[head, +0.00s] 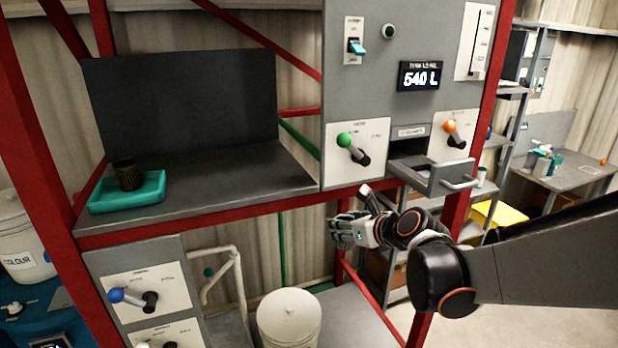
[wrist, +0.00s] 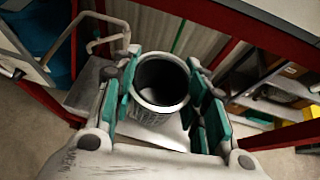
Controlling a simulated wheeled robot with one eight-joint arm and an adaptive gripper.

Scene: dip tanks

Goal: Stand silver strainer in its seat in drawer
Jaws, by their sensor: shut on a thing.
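My gripper (head: 350,231) is below and left of the open drawer (head: 440,177), in front of the rack. In the wrist view my gripper (wrist: 162,72) is shut around the silver strainer (wrist: 160,108), a grey cup with an open top, a dark inside and mesh-like lower sides. Teal finger pads flank it on both sides. In the head view the strainer is hard to make out behind the fingers. The drawer is pulled out of the grey panel, with a handle on its front. The seat inside it cannot be made out.
A dark mesh strainer (head: 127,175) stands in a teal tray (head: 150,193) on the grey shelf (head: 235,180). A green-knobbed lever (head: 352,148) and an orange-knobbed lever (head: 453,133) flank the drawer. A lidded white bucket (head: 289,318) stands below. A red post edges the panel.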

